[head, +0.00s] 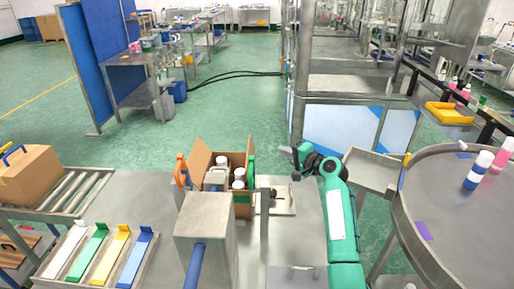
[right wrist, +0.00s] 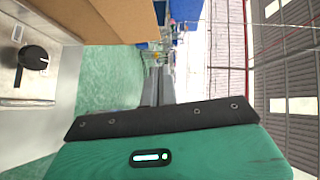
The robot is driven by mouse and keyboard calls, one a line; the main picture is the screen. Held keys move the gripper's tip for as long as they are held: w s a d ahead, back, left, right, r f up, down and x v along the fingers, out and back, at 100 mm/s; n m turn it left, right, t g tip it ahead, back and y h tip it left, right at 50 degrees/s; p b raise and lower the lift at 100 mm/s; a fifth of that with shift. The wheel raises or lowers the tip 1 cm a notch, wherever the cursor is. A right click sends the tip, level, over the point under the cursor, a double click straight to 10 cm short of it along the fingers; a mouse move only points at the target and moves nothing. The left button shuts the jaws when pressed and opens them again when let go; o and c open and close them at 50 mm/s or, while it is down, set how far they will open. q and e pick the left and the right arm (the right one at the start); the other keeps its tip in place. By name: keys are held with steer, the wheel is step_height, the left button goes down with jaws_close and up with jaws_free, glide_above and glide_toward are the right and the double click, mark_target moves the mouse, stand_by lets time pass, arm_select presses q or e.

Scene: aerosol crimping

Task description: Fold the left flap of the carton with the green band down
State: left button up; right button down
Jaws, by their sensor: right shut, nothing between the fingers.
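The open carton (head: 242,211) stands in the middle of the work surface, with a green band (head: 252,167) showing along its right side. Its left flap (head: 199,161) stands up, leaning outward. Several bottles with white tops (head: 239,174) stand inside. My right gripper (head: 288,151) is shut and empty, to the right of the carton and apart from it. In the right wrist view its fingers (right wrist: 157,90) are together, and a large brown cardboard surface (right wrist: 110,18) shows close by. My left gripper is not in view.
A grey metal block (head: 205,215) stands in front of the carton, hiding part of it. An orange-handled item (head: 181,171) stands just left of it. A tray of coloured strips (head: 98,255) lies at front left. A round table (head: 460,220) stands at right.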

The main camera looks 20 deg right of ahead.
steer(key=s+a+p+x, duration=0.1)
steer(key=a+p+x, duration=0.1)
steer(key=x, duration=0.9)
steer(key=shift+w+a+f+p, duration=0.3)
steer(key=shift+a+f+p, duration=0.1)
steer(key=shift+p, duration=0.2)
steer(key=a+n+g+h+p, duration=0.1)
steer(key=p, duration=0.2)
steer(key=w+a+n+g+p, duration=0.1)
steer(key=p, duration=0.2)
steer(key=shift+w+a+r+h, duration=0.15)
steer(key=shift+a+r+h, duration=0.2)
steer(key=shift+r+h, duration=0.05)
steer(key=shift+n+g+h, duration=0.3)
steer(key=shift+g, duration=0.1)
steer(key=shift+w+a+f+b, duration=0.15)
steer(key=shift+w+a+f, duration=0.2)
steer(key=shift+a, duration=0.25)
steer(key=shift+w+a+f+b, duration=0.1)
steer(key=shift+w+a+f, duration=0.15)
steer(key=shift+a+f, duration=0.3)
steer(key=shift+w+a+f+b, duration=0.15)
steer(key=shift+w+a+f, duration=0.15)
steer(key=shift+a, duration=0.35)
